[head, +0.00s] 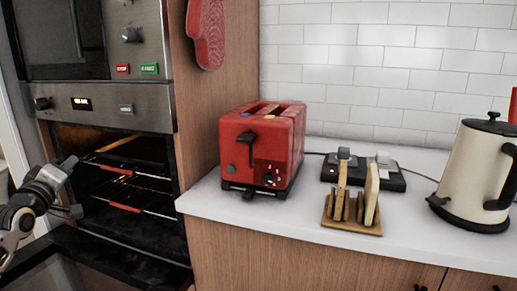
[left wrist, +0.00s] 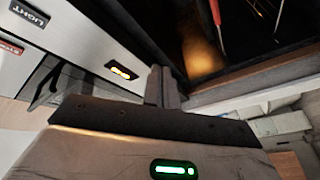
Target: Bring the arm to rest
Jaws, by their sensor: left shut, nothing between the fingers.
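My left arm comes in at the left edge of the head view. Its gripper (head: 67,168) is in front of the open oven (head: 120,185), left of its racks. In the left wrist view the two fingers (left wrist: 163,86) are together, with nothing held between them. They point toward the oven front, near its lit display (left wrist: 121,73) and the dark opening. My right arm and gripper are in neither view.
The oven racks have red front edges (head: 125,206). A dark open door panel (head: 90,265) lies low in front. On the white counter (head: 300,225) stand a red toaster (head: 262,145), a wooden rack (head: 350,226), a black stand (head: 392,180) and a cream kettle (head: 478,170).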

